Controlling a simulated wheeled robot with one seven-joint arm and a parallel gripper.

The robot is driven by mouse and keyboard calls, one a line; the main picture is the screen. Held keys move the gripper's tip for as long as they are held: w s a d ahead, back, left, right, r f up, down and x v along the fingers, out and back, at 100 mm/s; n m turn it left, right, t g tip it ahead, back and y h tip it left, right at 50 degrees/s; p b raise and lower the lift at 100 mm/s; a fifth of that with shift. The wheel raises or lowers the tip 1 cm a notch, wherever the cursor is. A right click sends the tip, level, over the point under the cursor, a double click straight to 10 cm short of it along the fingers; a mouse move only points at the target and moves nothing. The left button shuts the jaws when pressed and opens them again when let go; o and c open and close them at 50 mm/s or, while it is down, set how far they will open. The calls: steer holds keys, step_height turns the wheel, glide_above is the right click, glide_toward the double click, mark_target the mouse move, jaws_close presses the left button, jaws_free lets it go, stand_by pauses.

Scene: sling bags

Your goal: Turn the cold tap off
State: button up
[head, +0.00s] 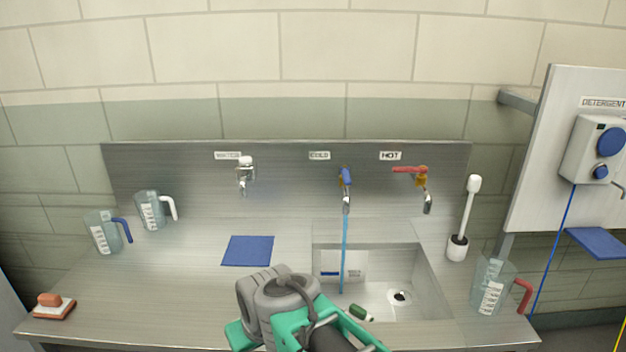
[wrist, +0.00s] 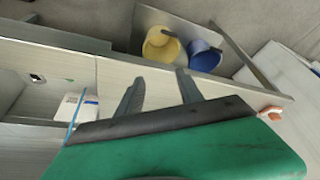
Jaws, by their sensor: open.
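The cold tap (head: 346,180) has a blue lever and sits on the steel backsplash under the COLD label (head: 319,155). Its lever points outward from the wall, and a blue stream of water (head: 344,255) runs from its spout into the sink (head: 385,275). In the wrist view the stream (wrist: 77,108) shows at the left. My gripper (wrist: 160,91) is open and empty, its two dark fingers apart above the counter. In the head view my green and grey arm covers the front counter edge, below and left of the tap; the fingertips cannot be made out there. The wrist view does not show the tap lever.
The red-levered hot tap (head: 412,172) is right of the cold tap, the white-handled tap (head: 246,172) left. Jugs (head: 104,232) stand left, another (head: 492,285) right. A brush (head: 459,240) stands beside the sink. A blue mat (head: 248,251) lies on the otherwise clear middle counter.

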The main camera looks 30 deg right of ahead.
steer(key=w+d+r+m+t+h+p, duration=0.2)
steer(key=w+d+r+t, duration=0.3)
steer(key=w+d, duration=0.65)
steer(key=m+t+h+p, duration=0.2)
steer(key=m+t+h, duration=0.3)
steer(key=h, duration=0.3)
glide_toward(348, 183)
steer(key=x, duration=0.5)
steer(key=shift+d, duration=0.2)
steer(key=shift+n, duration=0.3)
steer(key=p+x, duration=0.1)
steer(key=x, duration=0.6)
steer(key=shift+w, duration=0.3)
steer(key=shift+c, duration=0.4)
jaws_close()
